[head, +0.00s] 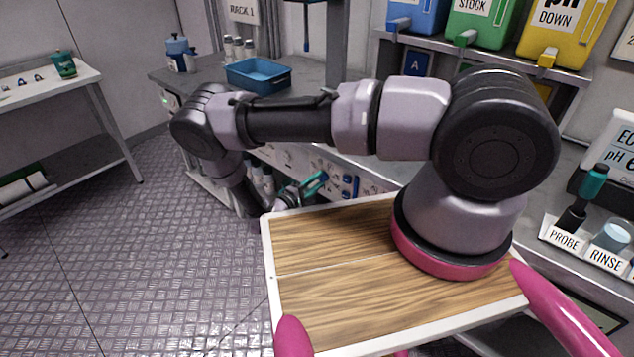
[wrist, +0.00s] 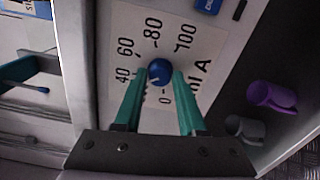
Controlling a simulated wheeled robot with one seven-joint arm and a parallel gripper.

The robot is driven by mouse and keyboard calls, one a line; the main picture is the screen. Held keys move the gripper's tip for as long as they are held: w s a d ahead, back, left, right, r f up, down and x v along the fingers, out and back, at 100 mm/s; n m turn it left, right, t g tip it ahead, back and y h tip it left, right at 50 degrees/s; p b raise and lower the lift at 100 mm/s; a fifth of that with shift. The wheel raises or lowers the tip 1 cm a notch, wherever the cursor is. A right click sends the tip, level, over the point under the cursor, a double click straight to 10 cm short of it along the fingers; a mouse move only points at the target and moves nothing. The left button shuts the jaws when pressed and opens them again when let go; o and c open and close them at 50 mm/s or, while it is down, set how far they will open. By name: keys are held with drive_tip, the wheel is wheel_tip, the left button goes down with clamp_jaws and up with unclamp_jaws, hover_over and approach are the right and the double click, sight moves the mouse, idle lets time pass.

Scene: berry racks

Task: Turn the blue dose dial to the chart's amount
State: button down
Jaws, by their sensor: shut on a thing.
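The blue dose dial (wrist: 160,71) shows in the wrist view, on a white scale plate (wrist: 196,62) marked 0, 40, 60, 80 and 100, with lettering that seems to read "ml A". My gripper (wrist: 159,76) has its teal fingers on either side of the dial and is shut on it. A small pale mark shows on the dial's lower left, but I cannot tell exactly which number it points at. In the head view my gripper (head: 314,184) is low at the front of the bench, and I cannot make out the held dial there. No readable dose chart is in view.
In the wrist view a purple clip (wrist: 272,97) and a grey clip (wrist: 243,128) sit to the right. In the head view a blue tray (head: 258,75) stands on the bench above my gripper. Open metal floor (head: 150,220) lies to the left.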

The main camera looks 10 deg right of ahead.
drive_tip(key=m, duration=1)
drive_tip(key=shift+m, duration=0.3)
idle(0.4)
drive_tip(key=c, duration=0.5)
unclamp_jaws()
drive_tip(key=v, duration=1.1)
